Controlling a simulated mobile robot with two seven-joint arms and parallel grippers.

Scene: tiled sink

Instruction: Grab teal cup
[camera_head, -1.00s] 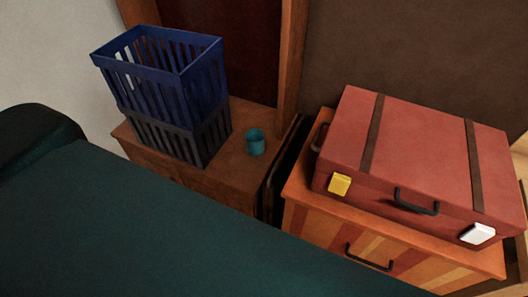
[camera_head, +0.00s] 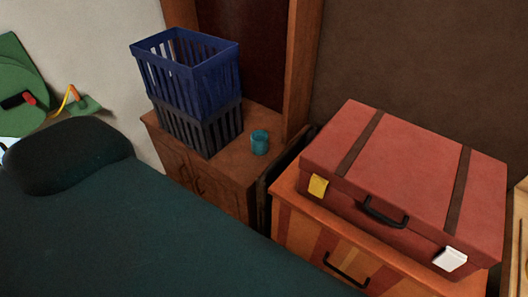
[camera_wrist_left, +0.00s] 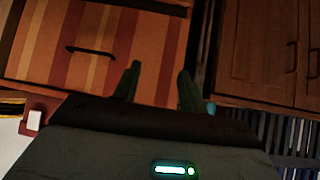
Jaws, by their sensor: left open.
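The teal cup (camera_head: 259,142) stands upright on the top of a brown wooden cabinet (camera_head: 231,167), just right of the stacked baskets. In the left wrist view a small teal patch (camera_wrist_left: 211,107), perhaps the cup, shows beside a finger and is mostly hidden. My left gripper (camera_wrist_left: 158,85) is open, its two dark green fingers apart with nothing visible between them. It is not in the head view, so its distance to the cup cannot be told. My right gripper is in neither view.
A blue basket (camera_head: 190,75) sits on a dark grey basket (camera_head: 199,130) on the cabinet. A red suitcase (camera_head: 407,185) lies on a striped drawer unit (camera_head: 320,245) to the right. A large dark green surface (camera_head: 130,230) fills the near left. A wooden frame rises behind the cup.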

